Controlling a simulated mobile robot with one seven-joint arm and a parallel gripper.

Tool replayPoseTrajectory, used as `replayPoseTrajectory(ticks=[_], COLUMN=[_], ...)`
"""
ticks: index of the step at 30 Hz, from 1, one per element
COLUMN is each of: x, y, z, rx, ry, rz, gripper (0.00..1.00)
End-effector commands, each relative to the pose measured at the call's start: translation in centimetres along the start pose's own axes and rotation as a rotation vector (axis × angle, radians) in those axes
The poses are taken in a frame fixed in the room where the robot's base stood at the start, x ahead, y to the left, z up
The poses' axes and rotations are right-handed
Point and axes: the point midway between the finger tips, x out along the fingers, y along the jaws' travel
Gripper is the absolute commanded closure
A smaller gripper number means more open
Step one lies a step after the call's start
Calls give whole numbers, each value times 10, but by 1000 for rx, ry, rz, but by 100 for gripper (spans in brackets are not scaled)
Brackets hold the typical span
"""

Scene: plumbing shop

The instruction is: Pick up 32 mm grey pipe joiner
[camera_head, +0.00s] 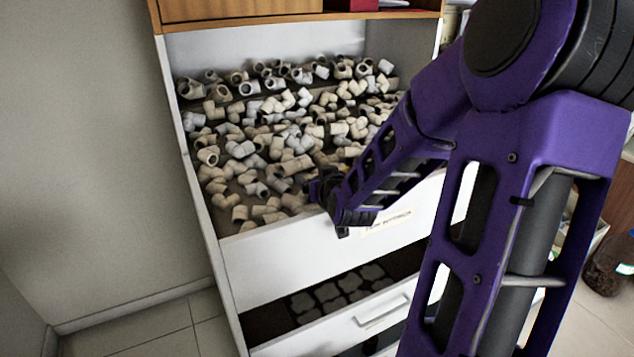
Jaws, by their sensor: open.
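The open top drawer (260,257) holds many white, cream and grey pipe fittings in a jumbled pile. Which of them is the 32 mm grey pipe joiner I cannot tell; several greyish pieces lie among the elbows, such as a grey fitting (297,166) just left of my gripper. My gripper (318,187) is at the end of my purple arm, low over the front right part of the pile, near the drawer's front wall. It is open. Its fingertips are small and dark here, and my arm hides the fittings behind it on the right.
A lower drawer (372,318) is also partly open and holds flat grey pieces. A wooden top (240,10) is above the fittings. A grey wall (80,150) stands close on the left. A dark bottle (608,265) is on the floor at the right.

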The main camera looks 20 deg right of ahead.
Motion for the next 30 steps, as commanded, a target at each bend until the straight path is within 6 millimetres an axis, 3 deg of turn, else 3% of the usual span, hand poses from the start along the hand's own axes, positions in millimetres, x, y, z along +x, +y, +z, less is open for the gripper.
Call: replayPoseTrajectory(ticks=[7, 8, 21, 30], x=[0, 0, 0, -2], y=[0, 0, 0, 0], z=[0, 0, 0, -4], rx=[0, 0, 0, -1], ry=[0, 0, -1, 0], rz=[0, 0, 0, 0], gripper=[15, 18, 98, 100])
